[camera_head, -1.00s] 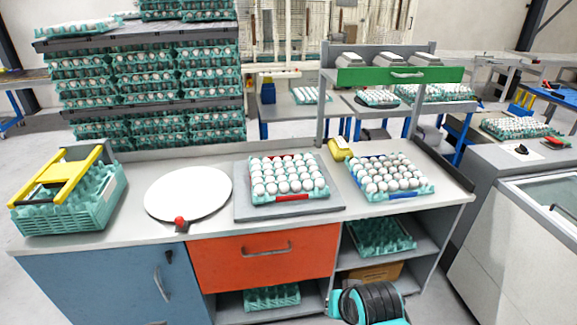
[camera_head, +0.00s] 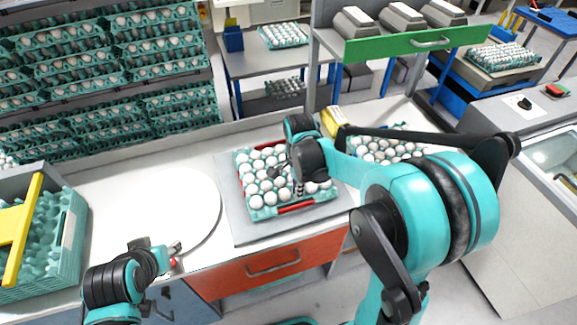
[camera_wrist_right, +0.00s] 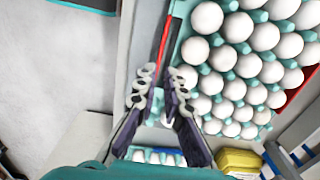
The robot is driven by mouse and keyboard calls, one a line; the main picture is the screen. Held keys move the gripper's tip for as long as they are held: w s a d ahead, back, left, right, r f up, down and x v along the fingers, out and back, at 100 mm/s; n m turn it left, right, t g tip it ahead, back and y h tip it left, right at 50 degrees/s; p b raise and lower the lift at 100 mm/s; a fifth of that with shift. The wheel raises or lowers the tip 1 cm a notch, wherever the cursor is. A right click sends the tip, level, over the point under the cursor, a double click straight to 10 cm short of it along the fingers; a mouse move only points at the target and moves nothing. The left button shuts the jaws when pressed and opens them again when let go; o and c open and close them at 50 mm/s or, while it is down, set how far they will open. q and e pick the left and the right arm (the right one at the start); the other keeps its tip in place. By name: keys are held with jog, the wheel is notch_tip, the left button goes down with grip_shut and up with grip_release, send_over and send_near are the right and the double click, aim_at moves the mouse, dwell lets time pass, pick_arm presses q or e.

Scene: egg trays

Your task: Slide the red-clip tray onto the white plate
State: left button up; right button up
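The red-clip tray (camera_head: 262,214), teal and full of white eggs, lies on a grey slab (camera_head: 240,232) mid-counter. Its front red clip also shows in the right wrist view (camera_wrist_right: 167,38). The white plate (camera_head: 170,205) is a flat disc to the left, apart from the tray. My right gripper (camera_head: 290,180) is over the tray's right part. In the right wrist view its fingers (camera_wrist_right: 162,78) are apart, near the tray's clip-side edge; contact is unclear. My left gripper (camera_head: 176,248) is at the plate's front edge, beside a red knob (camera_head: 173,262); its finger gap is too small to judge.
A second egg tray (camera_head: 375,152) stands to the right, partly behind my right arm. A yellow object (camera_head: 335,118) lies behind the slab. A teal crate (camera_head: 70,235) with a yellow handle stands at the left. A shelf with a green front (camera_head: 400,45) rises at the back right.

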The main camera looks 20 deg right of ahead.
aim_at(297, 203)
jog(key=shift+s, duration=0.1)
dwell(0.3)
jog(key=shift+f, duration=0.4)
notch_tip(297, 203, down, 7)
jog(key=shift+b, duration=1.25)
